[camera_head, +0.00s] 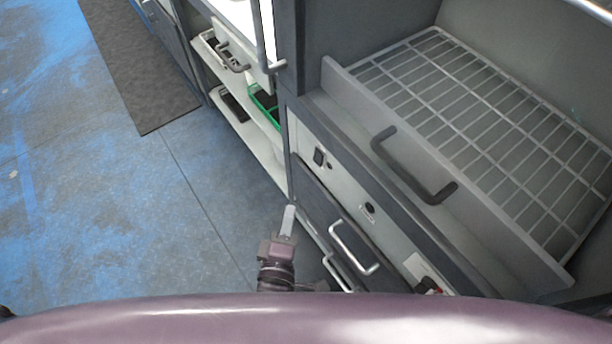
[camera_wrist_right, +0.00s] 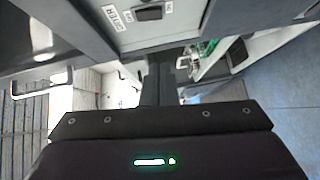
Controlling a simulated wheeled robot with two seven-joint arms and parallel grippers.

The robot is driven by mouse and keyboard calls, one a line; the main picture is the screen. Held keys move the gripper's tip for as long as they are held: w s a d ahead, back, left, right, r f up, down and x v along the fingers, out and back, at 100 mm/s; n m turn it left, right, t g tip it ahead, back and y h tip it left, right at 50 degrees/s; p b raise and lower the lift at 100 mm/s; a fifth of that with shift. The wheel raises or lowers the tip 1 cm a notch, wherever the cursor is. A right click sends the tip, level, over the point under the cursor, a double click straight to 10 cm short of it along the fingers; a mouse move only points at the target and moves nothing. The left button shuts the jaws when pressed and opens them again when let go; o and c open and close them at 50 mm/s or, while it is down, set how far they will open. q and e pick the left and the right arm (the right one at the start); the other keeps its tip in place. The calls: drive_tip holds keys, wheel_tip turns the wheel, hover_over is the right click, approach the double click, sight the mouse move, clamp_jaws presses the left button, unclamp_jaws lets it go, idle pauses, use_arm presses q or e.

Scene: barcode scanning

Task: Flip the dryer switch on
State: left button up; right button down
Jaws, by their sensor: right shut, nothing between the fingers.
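The dryer switch (camera_head: 319,156) is a small black rocker on the light panel of the grey cabinet, near the panel's left end. In the right wrist view the black switch (camera_wrist_right: 148,14) shows at the top, beside a label reading DRYER. Which way the rocker is tipped is too small to tell. My right gripper (camera_head: 289,212) is shut and empty, in front of the cabinet, lower than the switch and apart from it. Its dark fingers (camera_wrist_right: 158,72) show in the right wrist view, below the panel. My left gripper is out of view.
A wire rack drawer (camera_head: 475,115) with a dark handle (camera_head: 412,170) stands above the panel. A drawer handle (camera_head: 353,250) sticks out below it. A black knob (camera_head: 369,208) sits further along the panel. Open shelves with a green tray (camera_head: 264,104) are at left.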

approach(318, 157)
drive_tip(key=w+a+f, duration=0.2)
drive_tip(key=w+a, duration=0.1)
drive_tip(key=a, duration=0.1)
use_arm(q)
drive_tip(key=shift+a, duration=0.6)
use_arm(e)
drive_tip(key=w+d, duration=0.1)
drive_tip(key=d, duration=0.1)
drive_tip(key=w+d, duration=0.1)
drive_tip(key=w, duration=0.1)
drive_tip(key=shift+w+d+f, duration=0.3)
drive_tip(key=shift+d+f, duration=0.1)
